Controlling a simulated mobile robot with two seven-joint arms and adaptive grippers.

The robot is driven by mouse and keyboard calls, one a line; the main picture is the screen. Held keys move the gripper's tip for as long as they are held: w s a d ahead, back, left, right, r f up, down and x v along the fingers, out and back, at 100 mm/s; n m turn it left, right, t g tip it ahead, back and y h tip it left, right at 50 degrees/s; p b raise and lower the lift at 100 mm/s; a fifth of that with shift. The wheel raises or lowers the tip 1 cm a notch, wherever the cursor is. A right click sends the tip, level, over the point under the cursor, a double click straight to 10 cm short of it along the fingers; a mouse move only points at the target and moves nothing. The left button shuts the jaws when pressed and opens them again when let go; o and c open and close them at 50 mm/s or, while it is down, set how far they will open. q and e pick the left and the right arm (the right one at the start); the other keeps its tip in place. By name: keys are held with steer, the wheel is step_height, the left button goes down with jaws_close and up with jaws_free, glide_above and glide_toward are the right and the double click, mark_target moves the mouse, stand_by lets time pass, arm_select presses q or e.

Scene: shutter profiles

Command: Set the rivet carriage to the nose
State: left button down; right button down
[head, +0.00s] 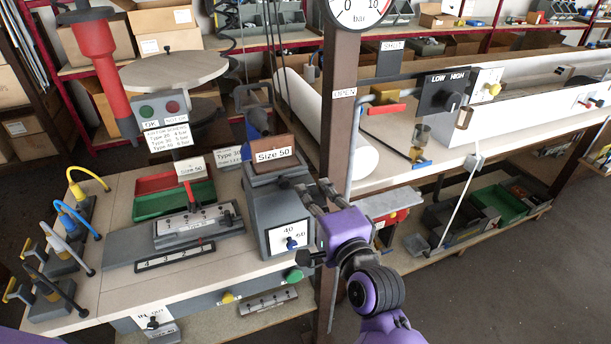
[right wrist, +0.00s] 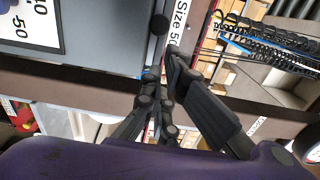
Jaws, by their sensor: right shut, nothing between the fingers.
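A grey slotted block with several small knobs (head: 193,222), which may be the rivet carriage, sits on a dark plate on the bench. A white "Size 50" label stands behind it. A numbered scale strip (head: 175,257) lies in front. I cannot tell which part is the nose. A grey box (head: 275,215) to the right carries a brown "Size 50" sign (head: 273,154) and a 40/50 dial (head: 288,238). My right gripper (head: 290,184) is shut and empty beside this box's right side. In the right wrist view its fingers (right wrist: 163,75) are together near the sign. My left gripper is out of view.
A brown post (head: 341,100) with a pressure gauge (head: 358,8) rises close behind my right gripper. Colored hooked levers (head: 75,222) line the bench's left edge. Open floor lies at right.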

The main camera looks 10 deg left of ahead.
mark_target(300, 169)
steer(key=x, duration=0.5)
steer(key=shift+w+a, duration=0.2)
steer(key=shift+w, duration=0.05)
steer(key=shift+w, duration=0.1)
steer(key=shift+x, duration=1.45)
